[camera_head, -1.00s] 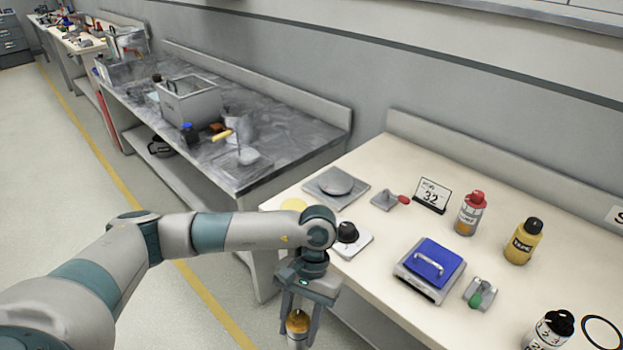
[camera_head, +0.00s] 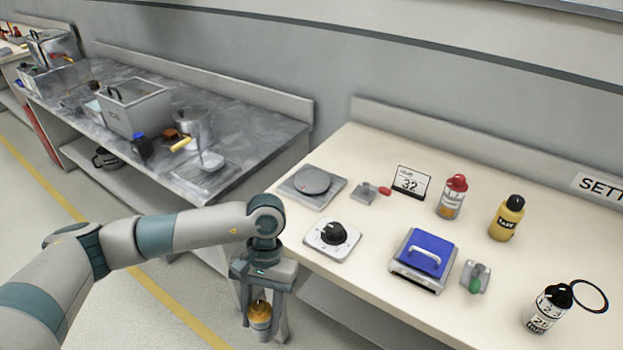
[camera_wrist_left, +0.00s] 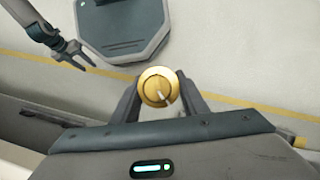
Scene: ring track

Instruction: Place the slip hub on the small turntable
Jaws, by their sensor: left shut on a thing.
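The slip hub (camera_head: 260,311) is a small golden cylinder with a grey lower part. My left gripper (camera_head: 265,328) is shut on it and holds it upright in front of the bench's left edge, over the floor. In the left wrist view the hub's round golden top (camera_wrist_left: 158,88) shows between the fingers. The small turntable (camera_head: 312,180), a grey disc on a square grey plate, lies at the bench's back left corner, empty, beyond the gripper. My right gripper (camera_wrist_left: 84,64) shows small in the left wrist view, its fingers apart and empty.
On the cream bench (camera_head: 375,285) stand a black dial on a white plate (camera_head: 332,239), a red-handled tool (camera_head: 370,192), a number card (camera_head: 411,183), a blue-topped box (camera_head: 424,258), a green-knobbed clamp (camera_head: 475,279) and several bottles. A grey marble bench (camera_head: 245,137) stands left, across a gap.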

